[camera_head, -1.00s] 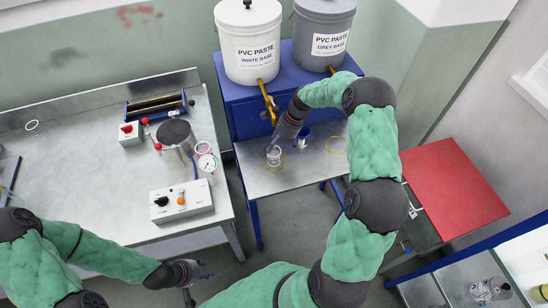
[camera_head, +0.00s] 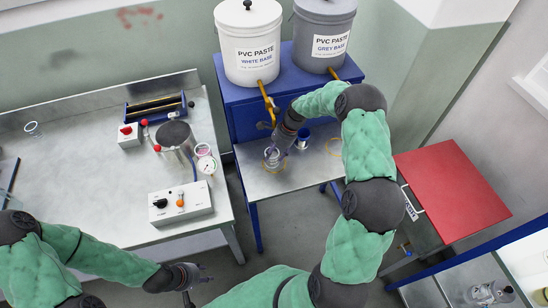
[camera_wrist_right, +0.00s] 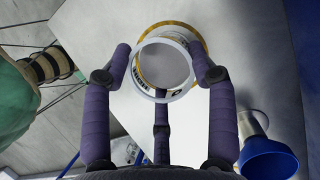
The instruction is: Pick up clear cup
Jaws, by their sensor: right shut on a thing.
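The clear cup (camera_head: 271,157) stands upright on the small metal table under the paste buckets, at a yellow ring marking. In the right wrist view its pale round rim (camera_wrist_right: 150,94) lies between the purple fingers, with the yellow ring behind it. My right gripper (camera_head: 275,154) is shut on the cup, fingers on its sides. In the head view the fingers hide part of the cup. I cannot tell whether its base touches the table. My left gripper (camera_head: 190,275) hangs away from the cup, near the lower middle; its fingers are too small to read.
A blue cup (camera_head: 303,139) stands just right of my right gripper. A white bucket (camera_head: 248,50) and a grey bucket (camera_head: 323,35), with yellow taps, sit above on a blue stand (camera_head: 240,110). A steel bench (camera_head: 100,195) lies left.

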